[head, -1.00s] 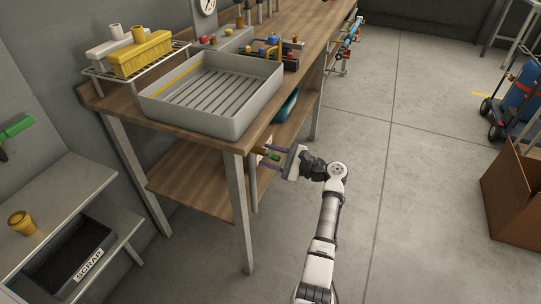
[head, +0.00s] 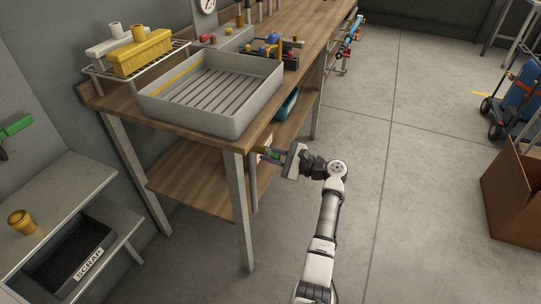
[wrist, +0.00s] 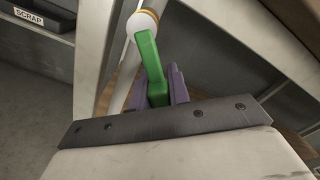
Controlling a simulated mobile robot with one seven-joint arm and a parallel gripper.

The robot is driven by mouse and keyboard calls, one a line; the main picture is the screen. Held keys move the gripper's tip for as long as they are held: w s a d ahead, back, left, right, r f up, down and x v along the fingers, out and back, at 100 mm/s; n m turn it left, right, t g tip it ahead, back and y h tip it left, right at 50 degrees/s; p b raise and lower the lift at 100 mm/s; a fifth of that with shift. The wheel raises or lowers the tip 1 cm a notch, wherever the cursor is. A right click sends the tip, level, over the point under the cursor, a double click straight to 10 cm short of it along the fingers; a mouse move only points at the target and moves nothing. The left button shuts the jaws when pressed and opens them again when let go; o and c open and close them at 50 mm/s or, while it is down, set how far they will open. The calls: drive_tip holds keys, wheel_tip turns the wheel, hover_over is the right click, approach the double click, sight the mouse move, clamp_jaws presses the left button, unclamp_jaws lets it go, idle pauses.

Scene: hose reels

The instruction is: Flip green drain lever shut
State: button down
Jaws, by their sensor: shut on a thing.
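The green lever (wrist: 150,58) shows in the wrist view, its far end at a pale round fitting with a brass-coloured ring (wrist: 143,22). Its near end lies between the purple fingers of my gripper (wrist: 158,92), which is shut on it. In the head view my gripper (head: 271,154) is beside the front right leg of the wooden bench, below the bench top. The lever is too small and covered there to make out clearly.
A grey basin (head: 222,123) stands on the bench above my gripper. A bench leg (head: 240,215) is close on the left. Open floor (head: 420,200) lies to the right, with a cardboard box (head: 515,190) at the far right.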

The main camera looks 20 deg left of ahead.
drive_tip(key=shift+w, duration=0.1)
drive_tip(key=shift+w+r+n+b, duration=0.3)
drive_tip(key=shift+r+n+b, duration=0.45)
drive_tip(key=shift+n+b, duration=0.7)
drive_tip(key=shift+w+r+n+b, duration=0.35)
drive_tip(key=shift+r+n+b, duration=0.5)
drive_tip(key=shift+n, duration=1.1)
drive_tip(key=shift+w+r+n+b, duration=0.3)
drive_tip(key=shift+r+n+b, duration=0.35)
drive_tip(key=shift+n+b, duration=0.85)
drive_tip(key=shift+n, duration=0.3)
drive_tip(key=c, duration=1.3)
unclamp_jaws()
drive_tip(key=shift+d, duration=0.1)
drive_tip(key=d, duration=1.3)
drive_tip(key=shift+s+d, duration=0.25)
drive_tip(key=shift+d, duration=0.1)
